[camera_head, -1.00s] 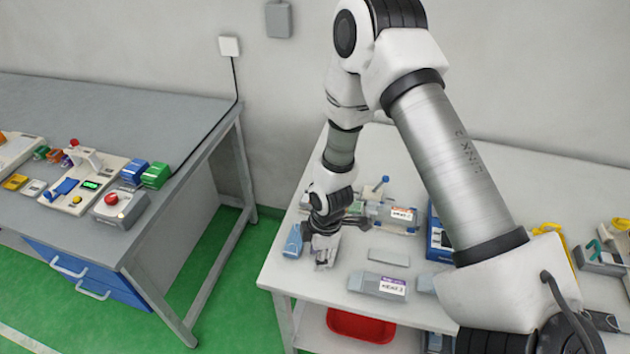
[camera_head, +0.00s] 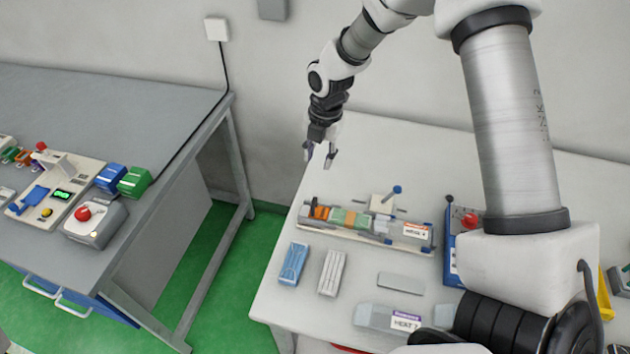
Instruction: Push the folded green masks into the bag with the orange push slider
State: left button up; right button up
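A long grey tray fixture (camera_head: 350,238) lies along the left part of the white table. At its left end is the orange push slider (camera_head: 320,212). Just right of it the folded green masks (camera_head: 350,219) lie in the channel. A clear bag-like piece (camera_head: 382,226) is further right, near an orange and white label; its opening is too small to make out. My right gripper (camera_head: 319,159) hangs open and empty above the table's back left part, behind the slider and apart from it. My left gripper is out of view.
A blue mask stack (camera_head: 293,263) and a white mask stack (camera_head: 332,272) lie in front of the fixture. A flat grey block (camera_head: 401,282) and a labelled box (camera_head: 388,318) lie to their right. A blue-handled lever (camera_head: 397,190) stands up behind the fixture. My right arm crosses the right side.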

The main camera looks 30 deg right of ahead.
jog(key=b, duration=0.6)
send_over(319, 208)
notch_tip(319, 208, down, 6)
jog(key=f, duration=0.2)
jog(key=f+p, duration=0.1)
jog(key=f, duration=0.2)
jog(key=f+p, duration=0.1)
jog(key=f, duration=0.1)
jog(key=shift+w+a+f, duration=0.25)
jog(key=shift+w+f, duration=0.05)
jog(key=shift+w, duration=0.1)
jog(key=shift+f, duration=0.15)
jog(key=shift+s, duration=0.1)
grip_shut()
